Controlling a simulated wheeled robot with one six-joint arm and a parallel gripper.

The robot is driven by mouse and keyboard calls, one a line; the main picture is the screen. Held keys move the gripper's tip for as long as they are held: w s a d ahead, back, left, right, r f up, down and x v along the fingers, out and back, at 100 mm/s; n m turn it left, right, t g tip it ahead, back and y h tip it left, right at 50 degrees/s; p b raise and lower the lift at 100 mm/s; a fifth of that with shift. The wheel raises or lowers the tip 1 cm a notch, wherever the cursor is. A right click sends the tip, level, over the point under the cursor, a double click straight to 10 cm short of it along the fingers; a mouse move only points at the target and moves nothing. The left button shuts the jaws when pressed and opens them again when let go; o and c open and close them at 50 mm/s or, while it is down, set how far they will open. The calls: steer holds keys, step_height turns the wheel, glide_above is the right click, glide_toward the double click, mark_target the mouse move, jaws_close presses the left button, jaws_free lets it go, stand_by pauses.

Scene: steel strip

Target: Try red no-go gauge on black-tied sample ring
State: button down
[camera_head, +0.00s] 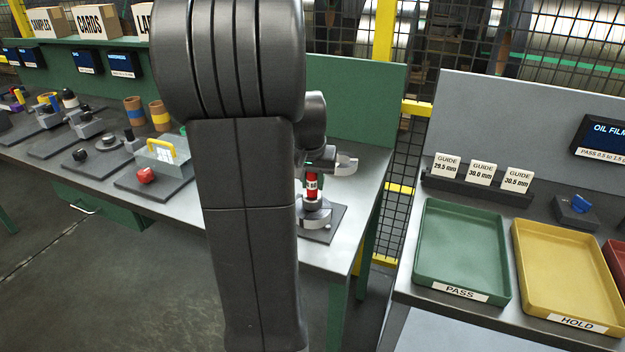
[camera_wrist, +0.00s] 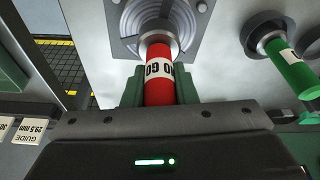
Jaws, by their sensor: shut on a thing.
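My gripper (camera_wrist: 159,88) is shut on the red no-go gauge (camera_wrist: 158,62), its green fingers on either side of the handle. The white label reads "NO GO". In the wrist view the gauge's metal end meets the middle of a round grey ringed piece (camera_wrist: 128,22). I cannot tell whether the end is inside the bore or only against it. In the head view the red gauge (camera_head: 311,187) stands upright over a grey round piece (camera_head: 314,216) on a dark base plate. A green gauge (camera_wrist: 290,62) shows at the right in the wrist view.
My arm hides the middle of the left bench. To its left are a red knob (camera_head: 145,175), a yellow-handled box (camera_head: 160,152) and several fixtures. On the right bench are a green PASS tray (camera_head: 424,240), a yellow HOLD tray (camera_head: 520,255) and guide cards (camera_head: 482,174).

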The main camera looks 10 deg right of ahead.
steer(key=shift+f, duration=0.3)
stand_by(1.1)
steer(key=shift+r, duration=0.1)
stand_by(0.7)
steer(key=shift+r+p, duration=3)
steer(key=shift+r, duration=0.5)
